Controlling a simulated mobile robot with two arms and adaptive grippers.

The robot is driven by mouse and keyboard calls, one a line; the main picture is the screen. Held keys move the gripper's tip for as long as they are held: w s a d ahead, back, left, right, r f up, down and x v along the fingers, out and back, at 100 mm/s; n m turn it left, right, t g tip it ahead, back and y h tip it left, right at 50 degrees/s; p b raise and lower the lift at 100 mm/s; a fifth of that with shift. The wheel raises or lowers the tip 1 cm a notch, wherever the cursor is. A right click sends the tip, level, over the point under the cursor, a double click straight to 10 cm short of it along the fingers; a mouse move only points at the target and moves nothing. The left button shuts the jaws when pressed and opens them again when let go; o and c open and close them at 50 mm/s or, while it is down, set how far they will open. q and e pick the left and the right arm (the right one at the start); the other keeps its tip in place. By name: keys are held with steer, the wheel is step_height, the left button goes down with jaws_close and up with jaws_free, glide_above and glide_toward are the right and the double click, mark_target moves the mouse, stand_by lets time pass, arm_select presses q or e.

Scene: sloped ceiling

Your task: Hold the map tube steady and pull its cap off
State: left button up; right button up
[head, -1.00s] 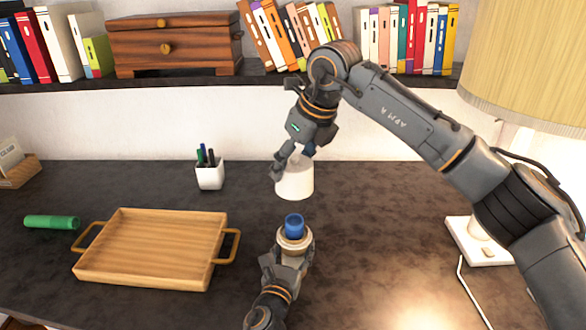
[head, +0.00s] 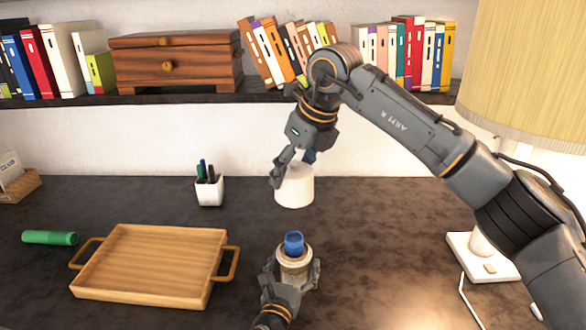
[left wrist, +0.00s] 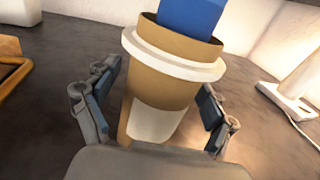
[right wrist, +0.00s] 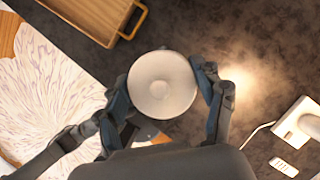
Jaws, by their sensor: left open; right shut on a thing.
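The map tube (head: 293,262) is tan with a pale ring near its mouth, and it stands upright in the front middle of the head view. A blue piece (head: 294,242) sticks up from its open mouth. My left gripper (left wrist: 155,112) is open, with one finger on each side of the tube and gaps visible in the left wrist view. My right gripper (right wrist: 162,92) is shut on the white cap (head: 294,190), which is apart from the tube. The cap's round top (right wrist: 162,85) shows in the right wrist view. The tube's lower end is hidden in the head view.
A wooden tray (head: 152,265) lies left of the tube, with a green cylinder (head: 50,238) beyond it. A pen cup (head: 209,189) stands behind the tray. A lamp base (head: 485,258) and cord are at the right. A bookshelf (head: 200,93) runs along the back.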

arm_select(q)
steer(key=shift+s, duration=0.1)
steer(key=v, duration=1.2)
